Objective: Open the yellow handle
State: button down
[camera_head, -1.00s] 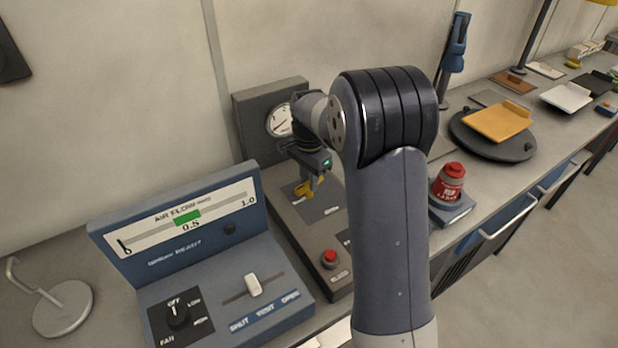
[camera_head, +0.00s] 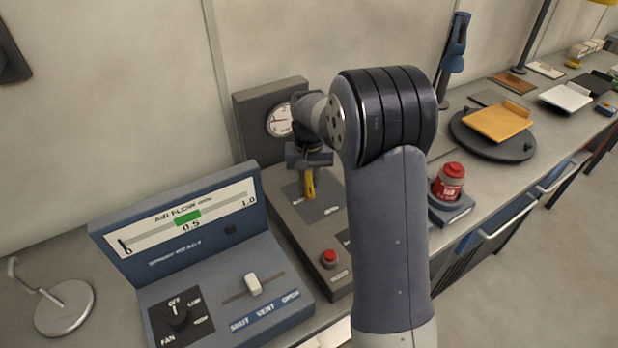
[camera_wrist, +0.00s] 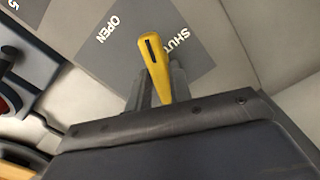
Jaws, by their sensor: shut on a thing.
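The yellow handle (camera_head: 310,184) stands on a grey plate on the dark console, below a round gauge. In the wrist view the handle (camera_wrist: 156,68) has a dark slot near its tip. Its tip lies between the printed words OPEN and SHUT, closer to SHUT. My gripper (camera_head: 309,166) is above the plate, shut on the handle. In the wrist view my gripper (camera_wrist: 159,88) has a finger on each side of the handle. The handle's pivot is hidden.
A red button (camera_head: 329,257) sits at the console's front. A blue air-flow panel (camera_head: 210,262) with knob and slider stands to the left. A red object (camera_head: 450,182) on a base stands to the right. My arm covers the bench just right of the console.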

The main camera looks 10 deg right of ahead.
aim_at(309, 182)
jog(key=n, duration=0.4)
jog(key=shift+n, duration=0.4)
dwell(0.4)
jog(key=c, duration=1.3)
grip_release()
notch_tip(309, 182, up, 11)
jog(key=shift+f+b, duration=0.1)
jog(key=shift+b, duration=0.35)
notch_tip(309, 182, down, 11)
jog(key=shift+r+p, duration=0.1)
jog(key=shift+p, duration=0.4)
